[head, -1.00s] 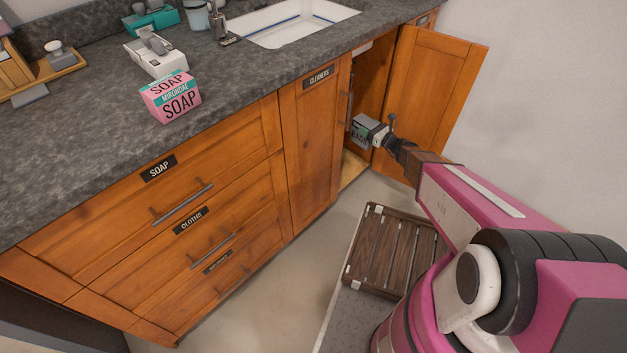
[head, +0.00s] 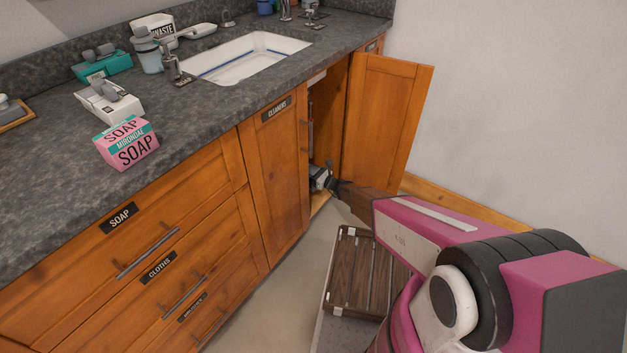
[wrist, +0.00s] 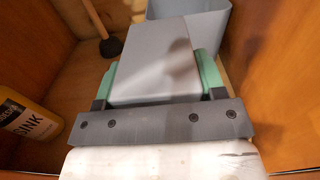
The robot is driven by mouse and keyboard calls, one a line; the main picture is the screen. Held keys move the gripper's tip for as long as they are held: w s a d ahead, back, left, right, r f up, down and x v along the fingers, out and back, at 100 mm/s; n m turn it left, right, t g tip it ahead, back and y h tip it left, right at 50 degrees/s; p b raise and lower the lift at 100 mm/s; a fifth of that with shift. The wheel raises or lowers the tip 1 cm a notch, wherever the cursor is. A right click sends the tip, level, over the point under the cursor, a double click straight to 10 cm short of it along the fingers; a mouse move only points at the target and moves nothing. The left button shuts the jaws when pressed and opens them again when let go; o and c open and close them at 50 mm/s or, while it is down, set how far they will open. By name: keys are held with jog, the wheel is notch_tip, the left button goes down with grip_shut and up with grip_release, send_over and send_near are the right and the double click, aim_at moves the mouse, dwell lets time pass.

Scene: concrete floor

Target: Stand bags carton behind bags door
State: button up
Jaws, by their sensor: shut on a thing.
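The bags carton, a grey box (wrist: 152,68), is clasped between the green finger pads of my gripper (wrist: 158,80) in the wrist view. In the head view my gripper (head: 321,178) is low inside the cabinet opening, at the front of its floor, and the carton is mostly hidden there. The cabinet door (head: 388,125) is swung wide open to the right; no label shows on this side of it. Whether the carton touches the cabinet floor cannot be told.
In the cabinet, a yellow sink bottle (wrist: 27,120) stands left, a plunger (wrist: 108,42) back left, and a grey bin (wrist: 192,22) behind the carton. The cleaners door (head: 275,165) is shut. A slatted wooden crate (head: 368,275) sits below my arm. A soap box (head: 127,146) is on the counter.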

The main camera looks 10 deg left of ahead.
jog(key=shift+w+d+f, duration=0.2)
jog(key=shift+w+f, duration=0.75)
jog(key=shift+f, duration=0.3)
jog(key=shift+w+d+f, duration=0.2)
jog(key=shift+w+f, duration=0.8)
jog(key=shift+f, duration=0.25)
jog(key=shift+w+d+f, duration=0.2)
jog(key=shift+w+f, duration=0.75)
jog(key=shift+f, duration=0.3)
jog(key=shift+f, duration=0.1)
jog(key=o, duration=1.1)
